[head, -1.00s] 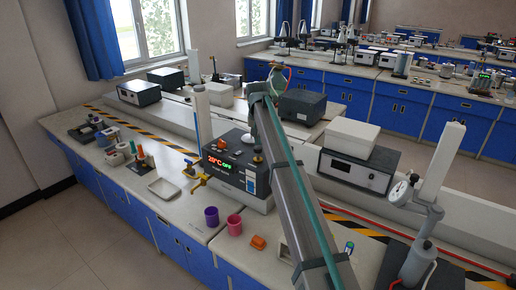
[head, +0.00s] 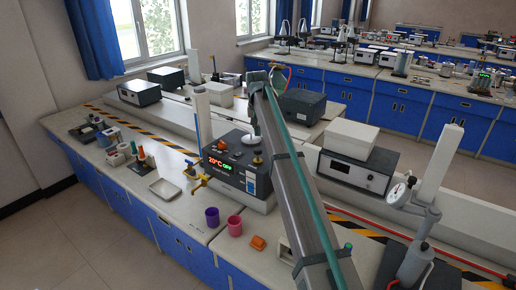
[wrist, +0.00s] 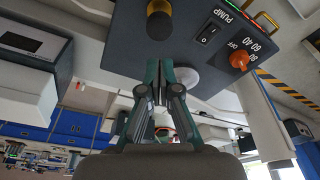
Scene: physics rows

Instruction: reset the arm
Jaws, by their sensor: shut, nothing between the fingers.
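My arm (head: 290,170) reaches up from the lower middle of the head view, over the bench and across the heating unit. My gripper (wrist: 159,62) shows in the wrist view with its two fingers together and nothing between them. In the head view the fingers are hidden by my arm. The dark heating unit (head: 229,173), with a red and green display, stands on the bench left of my arm. It also fills the upper part of the wrist view (wrist: 190,62), close to the fingertips; I cannot tell the exact gap.
A purple cup (head: 212,217), a pink cup (head: 235,226) and an orange block (head: 258,243) stand near the bench's front edge. A white tray (head: 166,189) lies further left.

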